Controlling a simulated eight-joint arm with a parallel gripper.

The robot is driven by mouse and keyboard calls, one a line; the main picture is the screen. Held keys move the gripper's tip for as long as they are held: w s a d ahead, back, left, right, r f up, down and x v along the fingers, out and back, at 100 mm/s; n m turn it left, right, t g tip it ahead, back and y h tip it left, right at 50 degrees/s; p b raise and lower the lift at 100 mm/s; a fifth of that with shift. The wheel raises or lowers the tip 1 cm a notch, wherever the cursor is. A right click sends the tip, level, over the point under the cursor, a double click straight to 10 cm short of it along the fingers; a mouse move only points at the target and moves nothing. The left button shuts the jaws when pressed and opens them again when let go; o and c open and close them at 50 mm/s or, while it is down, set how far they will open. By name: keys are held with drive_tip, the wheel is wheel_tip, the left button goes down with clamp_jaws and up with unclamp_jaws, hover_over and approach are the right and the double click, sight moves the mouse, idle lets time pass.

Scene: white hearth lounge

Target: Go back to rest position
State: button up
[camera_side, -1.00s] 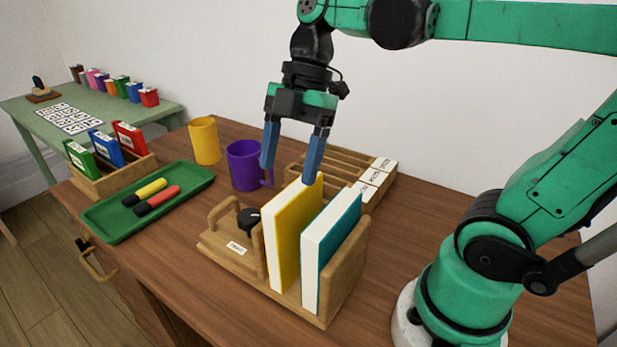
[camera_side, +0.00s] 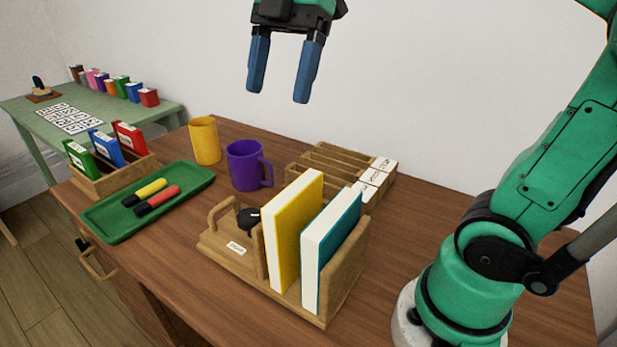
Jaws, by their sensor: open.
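My gripper (camera_side: 278,90) is open and empty. It hangs high at the top of the view, above the purple mug and the books, with its two blue fingers pointing down and apart. It touches nothing. Below it, a yellow book (camera_side: 290,235) and a teal book (camera_side: 338,240) stand upright in a wooden rack (camera_side: 345,272) on the desk. The upper part of the gripper is cut off by the top edge of the view.
A purple mug (camera_side: 244,167) and a yellow cup (camera_side: 205,141) stand behind the rack. A green tray (camera_side: 100,222) holds two markers. A wooden box (camera_side: 93,187) holds coloured binders. Wooden dividers (camera_side: 330,158) stand at the back. The air around the gripper is clear.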

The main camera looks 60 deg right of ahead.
wheel_tip(320, 180, down, 9)
drive_tip(key=shift+f, duration=0.15)
